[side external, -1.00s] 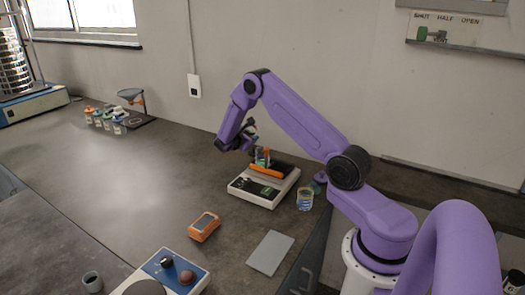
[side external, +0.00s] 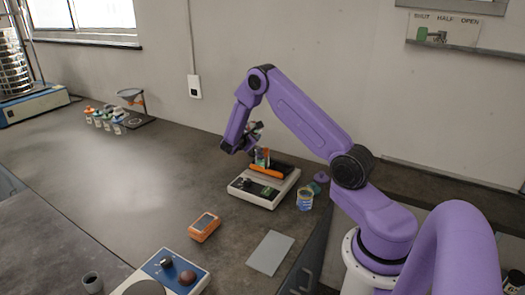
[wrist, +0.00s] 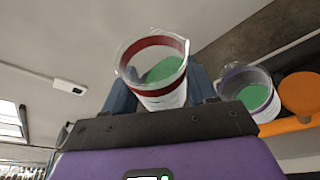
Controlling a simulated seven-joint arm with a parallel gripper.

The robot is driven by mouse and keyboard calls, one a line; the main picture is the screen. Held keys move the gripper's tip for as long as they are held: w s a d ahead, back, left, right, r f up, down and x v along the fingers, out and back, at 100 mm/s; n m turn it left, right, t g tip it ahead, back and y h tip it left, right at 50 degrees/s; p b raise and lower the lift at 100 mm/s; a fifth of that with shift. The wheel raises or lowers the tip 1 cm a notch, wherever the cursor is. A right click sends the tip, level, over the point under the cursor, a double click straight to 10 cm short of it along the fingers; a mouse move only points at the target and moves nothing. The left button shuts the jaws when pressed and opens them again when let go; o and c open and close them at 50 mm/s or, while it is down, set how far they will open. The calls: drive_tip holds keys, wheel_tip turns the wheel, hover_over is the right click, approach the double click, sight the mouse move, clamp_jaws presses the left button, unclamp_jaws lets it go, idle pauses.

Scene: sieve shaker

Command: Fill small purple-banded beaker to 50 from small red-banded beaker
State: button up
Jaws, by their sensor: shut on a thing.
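In the wrist view, my gripper (wrist: 162,92) is shut on the small red-banded beaker (wrist: 166,98). That beaker is clear, has a dark red band under its rim and holds green material; it looks tilted. The small purple-banded beaker (wrist: 257,97) stands to its right, apart from it, with green material inside. A small greenish beaker shape there is too small to identify. The balance reading is not legible.
An orange handheld device (side external: 204,227) and a grey plate (side external: 270,252) lie in front. Several small coloured-lid jars (side external: 105,119) stand at the back left.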

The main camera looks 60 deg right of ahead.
drive_tip(key=shift+s+r+m+t+h, duration=0.15)
drive_tip(key=shift+r+m+t+h, duration=0.15)
drive_tip(key=shift+m, duration=0.3)
idle(1.6)
drive_tip(key=shift+f+m+t+h+b, duration=0.15)
drive_tip(key=shift+f+m+t+h, duration=0.15)
drive_tip(key=shift+m, duration=0.45)
drive_tip(key=shift+f+m+t+h+b, duration=0.2)
drive_tip(key=shift+f+m, duration=0.2)
drive_tip(key=shift+m, duration=0.35)
idle(4.3)
